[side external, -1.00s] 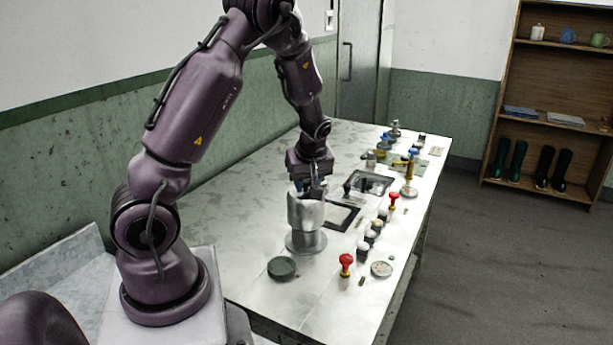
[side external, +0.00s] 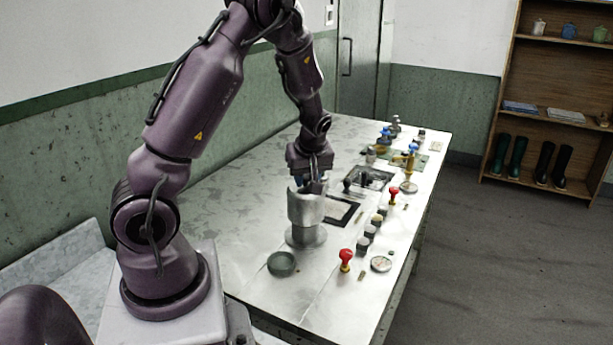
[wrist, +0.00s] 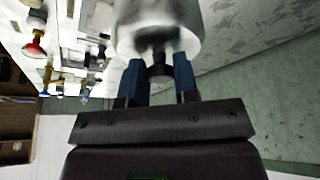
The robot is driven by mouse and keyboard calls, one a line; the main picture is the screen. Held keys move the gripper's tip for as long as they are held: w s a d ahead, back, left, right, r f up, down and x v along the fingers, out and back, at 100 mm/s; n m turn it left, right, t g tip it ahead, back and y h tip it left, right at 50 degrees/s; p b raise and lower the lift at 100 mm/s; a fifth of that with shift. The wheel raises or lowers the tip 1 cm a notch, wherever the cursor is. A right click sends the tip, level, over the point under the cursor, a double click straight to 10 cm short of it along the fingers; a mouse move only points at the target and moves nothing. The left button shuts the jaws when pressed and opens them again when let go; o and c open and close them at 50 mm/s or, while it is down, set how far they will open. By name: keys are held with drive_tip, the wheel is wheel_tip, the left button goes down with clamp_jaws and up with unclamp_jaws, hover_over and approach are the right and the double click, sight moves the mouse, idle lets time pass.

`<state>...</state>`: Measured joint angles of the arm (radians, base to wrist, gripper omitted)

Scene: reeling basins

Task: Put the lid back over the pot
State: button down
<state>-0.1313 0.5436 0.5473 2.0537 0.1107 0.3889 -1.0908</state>
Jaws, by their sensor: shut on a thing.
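My gripper (wrist: 160,75), with blue fingers, is shut on a small dark knob (wrist: 160,71) below the silver piece in the wrist picture. That silver rounded piece (wrist: 160,22), which looks like the lid, also shows under my gripper (side external: 313,184) in the side view as a silver cylinder (side external: 306,208). Directly below it is a grey round body with a wide foot (side external: 306,238), which seems to be the pot. The two look lined up; whether they touch I cannot tell. The pot's rim is hidden.
A dark green round dish (side external: 282,264) lies in front of the pot. A red-handled stamp (side external: 345,260), a pale disc (side external: 381,264) and several small jars (side external: 363,246) stand to the right. A black-framed panel (side external: 342,210) is close behind. The table's left side is clear.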

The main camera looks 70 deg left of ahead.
sight(307, 188)
drive_tip(key=shift+f, duration=0.2)
drive_tip(key=shift+f, duration=1)
drive_tip(key=shift+f, duration=0.2)
drive_tip(key=shift+f, duration=0.7)
drive_tip(key=shift+f, duration=0.3)
idle(0.4)
drive_tip(key=shift+f, duration=0.4)
drive_tip(key=shift+f, duration=0.15)
idle(0.4)
